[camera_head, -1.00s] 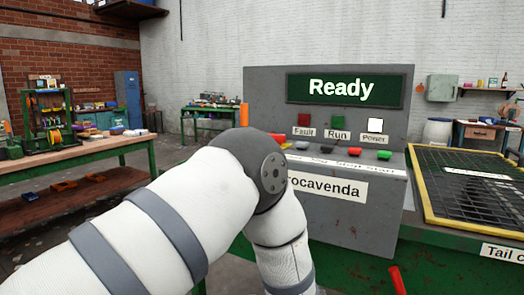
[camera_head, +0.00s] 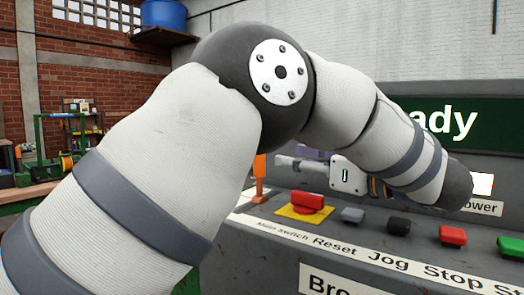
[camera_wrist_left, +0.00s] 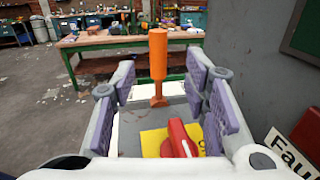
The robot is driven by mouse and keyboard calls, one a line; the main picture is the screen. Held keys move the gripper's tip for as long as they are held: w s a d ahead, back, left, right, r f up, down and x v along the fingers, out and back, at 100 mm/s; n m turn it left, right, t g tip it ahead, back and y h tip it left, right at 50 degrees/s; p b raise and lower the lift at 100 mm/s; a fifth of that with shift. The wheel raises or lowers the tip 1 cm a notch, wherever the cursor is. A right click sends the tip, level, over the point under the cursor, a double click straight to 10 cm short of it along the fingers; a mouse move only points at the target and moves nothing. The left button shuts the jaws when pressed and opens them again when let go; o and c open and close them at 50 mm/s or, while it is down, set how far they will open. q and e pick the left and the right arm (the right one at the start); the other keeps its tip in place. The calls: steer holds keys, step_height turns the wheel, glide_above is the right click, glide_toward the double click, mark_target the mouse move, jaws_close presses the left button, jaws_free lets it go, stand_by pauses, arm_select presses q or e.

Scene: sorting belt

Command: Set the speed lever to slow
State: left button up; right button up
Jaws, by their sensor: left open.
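The orange lever (camera_head: 259,178) stands upright at the left end of the control panel (camera_head: 262,228). In the left wrist view the orange lever (camera_wrist_left: 158,54) shows between and ahead of the finger pads. My left gripper (camera_head: 282,162) is open and empty, pointing left toward the lever from above the panel. Its two purple-padded fingers (camera_wrist_left: 161,82) spread on either side of the lever in the wrist view, and I see no contact. The lever's speed marking cannot be read. My right gripper is out of view.
The red main switch (camera_head: 308,200) on its yellow plate sits just below my left gripper. Grey, black, red and green buttons line the panel to the right. The "Ready" display (camera_head: 452,122) is partly hidden by my arm. A workbench (camera_wrist_left: 130,40) stands beyond.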

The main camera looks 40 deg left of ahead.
arm_select(q)
steer(key=a, duration=1)
steer(key=shift+w+a+p, duration=0.15)
steer(key=shift+w+p, duration=0.15)
steer(key=shift+p, duration=0.1)
jaws_close()
